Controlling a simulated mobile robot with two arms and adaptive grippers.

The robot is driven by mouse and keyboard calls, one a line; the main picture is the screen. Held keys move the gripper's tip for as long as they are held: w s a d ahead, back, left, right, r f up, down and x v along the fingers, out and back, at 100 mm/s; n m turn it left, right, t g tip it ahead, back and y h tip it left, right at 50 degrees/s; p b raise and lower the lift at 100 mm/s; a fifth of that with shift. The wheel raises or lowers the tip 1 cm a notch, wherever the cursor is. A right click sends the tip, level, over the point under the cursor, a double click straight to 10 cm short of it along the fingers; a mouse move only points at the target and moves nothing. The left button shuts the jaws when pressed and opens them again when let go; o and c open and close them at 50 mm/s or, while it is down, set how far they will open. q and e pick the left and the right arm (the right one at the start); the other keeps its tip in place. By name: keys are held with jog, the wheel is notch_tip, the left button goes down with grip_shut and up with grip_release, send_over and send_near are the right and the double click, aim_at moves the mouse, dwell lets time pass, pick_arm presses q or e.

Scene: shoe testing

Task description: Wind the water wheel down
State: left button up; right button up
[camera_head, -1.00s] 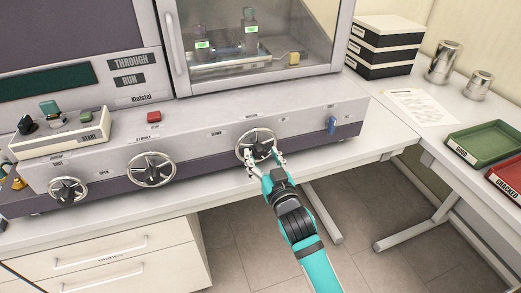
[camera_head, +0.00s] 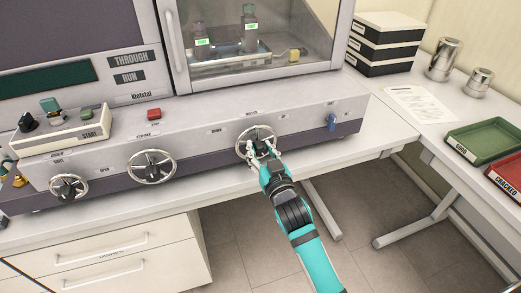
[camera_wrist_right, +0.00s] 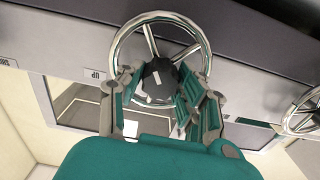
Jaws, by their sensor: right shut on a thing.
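A chrome handwheel (camera_head: 239,147) with a dark hub is the rightmost wheel on the front of the grey machine. A small DOWN label is to its left. It fills the top middle of the right wrist view (camera_wrist_right: 117,45), where an UP label (camera_wrist_right: 95,75) shows beside it. My right gripper (camera_head: 262,150) is at this wheel, its fingers shut on the dark hub (camera_wrist_right: 158,82) from both sides, inside the rim. My left gripper is not in view.
Two more handwheels (camera_head: 151,167) (camera_head: 68,187) are farther left on the panel. A blue switch (camera_head: 331,122) is to the right. A red button (camera_head: 154,114) and a START box (camera_head: 62,133) sit on top. Green (camera_head: 490,140) and red trays lie on the right table.

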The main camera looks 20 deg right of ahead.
jog(key=shift+n, duration=0.3)
jog(key=n+p, duration=0.1)
jog(key=n, duration=0.1)
jog(key=shift+r+n, duration=0.1)
jog(key=shift+n, duration=0.2)
jog(key=n+p, duration=0.1)
jog(key=n, duration=0.3)
jog(key=shift+n+p, duration=0.3)
jog(key=n, duration=0.5)
jog(key=shift+a+p, duration=0.1)
jog(key=shift+p, duration=0.3)
jog(key=shift+n, duration=2.5)
jog(key=shift+f, duration=0.2)
jog(key=o, duration=1.1)
jog(key=shift+o, duration=0.2)
